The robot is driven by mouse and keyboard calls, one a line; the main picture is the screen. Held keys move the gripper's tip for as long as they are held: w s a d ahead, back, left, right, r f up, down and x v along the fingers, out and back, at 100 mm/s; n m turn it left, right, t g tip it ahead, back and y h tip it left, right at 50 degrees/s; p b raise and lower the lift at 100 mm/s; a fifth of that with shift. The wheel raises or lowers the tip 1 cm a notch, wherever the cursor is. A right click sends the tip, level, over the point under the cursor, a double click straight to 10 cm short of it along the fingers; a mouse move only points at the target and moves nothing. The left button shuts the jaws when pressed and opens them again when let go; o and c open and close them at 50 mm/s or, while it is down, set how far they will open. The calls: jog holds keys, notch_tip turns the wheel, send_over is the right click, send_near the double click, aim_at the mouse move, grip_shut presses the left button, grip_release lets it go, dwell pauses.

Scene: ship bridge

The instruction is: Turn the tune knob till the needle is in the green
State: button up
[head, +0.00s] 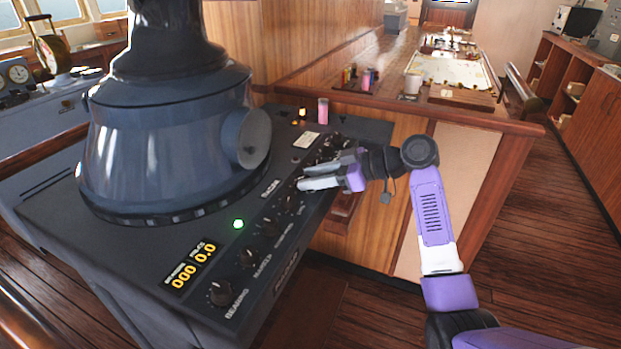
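The radar console (150,270) carries a row of black knobs along its right edge. The bearing knob (220,295) and the marker knob (248,259) are nearest, with more farther up the row. My gripper (301,178) reaches in from the right, its two pale fingers low over the row. They are just beyond a black knob (290,204) whose label is too small to read. The fingers look a little apart, but what lies between their tips is hidden. I cannot make out which knob is the tune knob, nor the needle or its green band.
A large dark radar hood (170,130) fills the console's left side. A green lamp (238,224) and a yellow number display (191,266) are lit. A pink cylinder (323,111) stands at the back. A wooden chart table (380,75) lies beyond; the floor at right is free.

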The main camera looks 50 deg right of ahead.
jog(key=b+v, duration=0.1)
jog(key=v, duration=0.6)
jog(key=shift+d, duration=0.1)
jog(key=shift+s, duration=0.15)
dwell(0.3)
